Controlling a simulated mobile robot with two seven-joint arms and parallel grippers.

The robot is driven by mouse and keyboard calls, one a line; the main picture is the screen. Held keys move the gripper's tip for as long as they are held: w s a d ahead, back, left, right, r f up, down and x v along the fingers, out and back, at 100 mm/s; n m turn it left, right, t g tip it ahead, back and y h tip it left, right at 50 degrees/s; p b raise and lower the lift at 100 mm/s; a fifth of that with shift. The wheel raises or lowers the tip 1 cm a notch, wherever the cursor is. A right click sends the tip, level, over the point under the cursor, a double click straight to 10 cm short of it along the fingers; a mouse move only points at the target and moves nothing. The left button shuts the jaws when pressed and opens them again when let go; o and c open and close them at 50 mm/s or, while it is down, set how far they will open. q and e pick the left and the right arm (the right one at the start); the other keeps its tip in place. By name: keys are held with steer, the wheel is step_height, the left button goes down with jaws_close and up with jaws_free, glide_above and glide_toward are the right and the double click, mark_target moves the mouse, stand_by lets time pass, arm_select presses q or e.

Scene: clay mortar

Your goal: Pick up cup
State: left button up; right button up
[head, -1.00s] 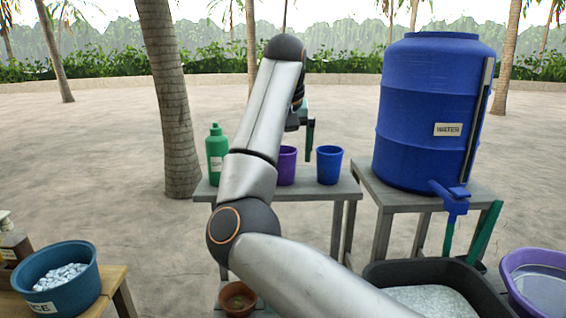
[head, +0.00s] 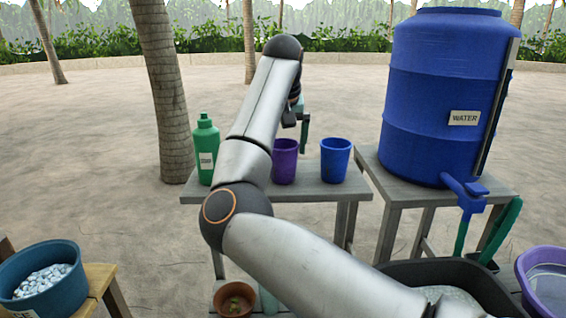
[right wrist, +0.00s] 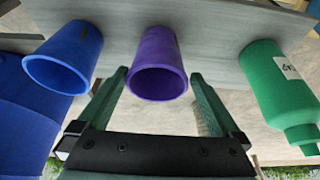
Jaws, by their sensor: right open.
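A purple cup (head: 286,163) stands upright on the grey bench (head: 320,190), partly behind my right arm in the head view. A blue cup (head: 335,160) stands to its right. My right gripper (head: 303,132) shows behind my arm, above and beyond the cups. In the right wrist view, the purple cup (right wrist: 158,65) appears between the two green fingers of my open right gripper (right wrist: 160,75). The fingers do not hold it. The blue cup (right wrist: 65,58) shows to the left there. My left gripper is not in view.
A green bottle (head: 205,150) stands on the bench left of the purple cup. A blue water barrel (head: 440,100) with a tap stands on a stand at right. A brown bowl (head: 235,299) sits lower in front. A blue basin (head: 14,285) is at left.

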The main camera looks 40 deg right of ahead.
mark_target(283, 162)
steer(key=shift+p+x, duration=0.5)
steer(key=shift+x, duration=2.5)
steer(key=shift+s+d, duration=0.1)
steer(key=shift+s, duration=0.05)
steer(key=c, duration=1.1)
steer(key=shift+r, duration=0.1)
